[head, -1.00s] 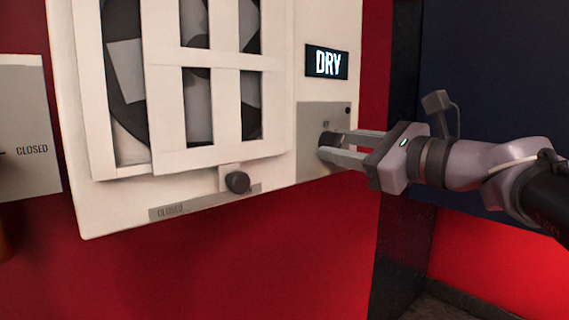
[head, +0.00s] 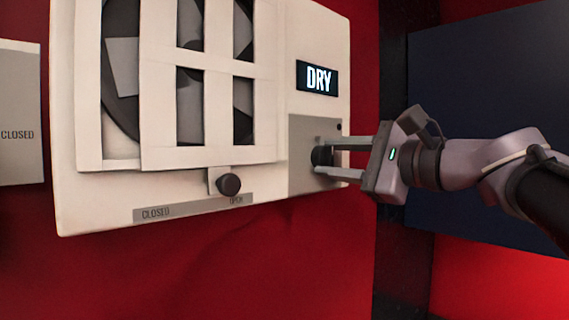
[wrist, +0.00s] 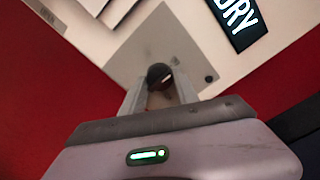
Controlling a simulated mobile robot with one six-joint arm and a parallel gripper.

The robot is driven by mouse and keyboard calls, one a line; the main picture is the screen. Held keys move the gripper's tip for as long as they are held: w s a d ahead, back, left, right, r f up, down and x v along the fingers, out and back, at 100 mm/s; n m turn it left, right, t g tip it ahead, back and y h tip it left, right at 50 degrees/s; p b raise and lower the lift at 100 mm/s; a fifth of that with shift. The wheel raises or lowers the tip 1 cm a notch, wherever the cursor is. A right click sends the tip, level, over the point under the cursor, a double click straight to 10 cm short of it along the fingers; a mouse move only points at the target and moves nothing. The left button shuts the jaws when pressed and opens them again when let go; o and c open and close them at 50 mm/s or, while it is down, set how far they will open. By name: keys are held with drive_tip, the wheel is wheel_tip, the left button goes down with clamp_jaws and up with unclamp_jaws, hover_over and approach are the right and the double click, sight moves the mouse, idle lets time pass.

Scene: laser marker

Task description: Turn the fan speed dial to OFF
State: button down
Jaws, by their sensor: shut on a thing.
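The fan speed dial (head: 320,155) is a dark round knob on a grey plate (head: 302,170) at the lower right of a cream panel. My gripper (head: 328,156) is shut on the dial, one finger above and one below it in the head view. In the wrist view, the dial (wrist: 158,75) sits between the two finger ends (wrist: 160,88), with a light mark on its face. The dial's labels are hidden or too small to read.
A display (head: 317,79) above the dial reads DRY. A slatted vent cover (head: 190,153) with a dark slider knob (head: 229,184) fills the panel's left, over a CLOSED–OPEN strip (head: 193,208). Another CLOSED plate (head: 18,110) is at far left. Red wall below is clear.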

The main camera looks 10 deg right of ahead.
idle(0.4)
drive_tip(key=c, duration=0.9)
unclamp_jaws()
drive_tip(key=b+v, duration=0.1)
drive_tip(key=v, duration=1.6)
drive_tip(key=shift+s+d+b, duration=0.1)
drive_tip(key=shift+s+b, duration=0.05)
drive_tip(key=shift+b, duration=0.2)
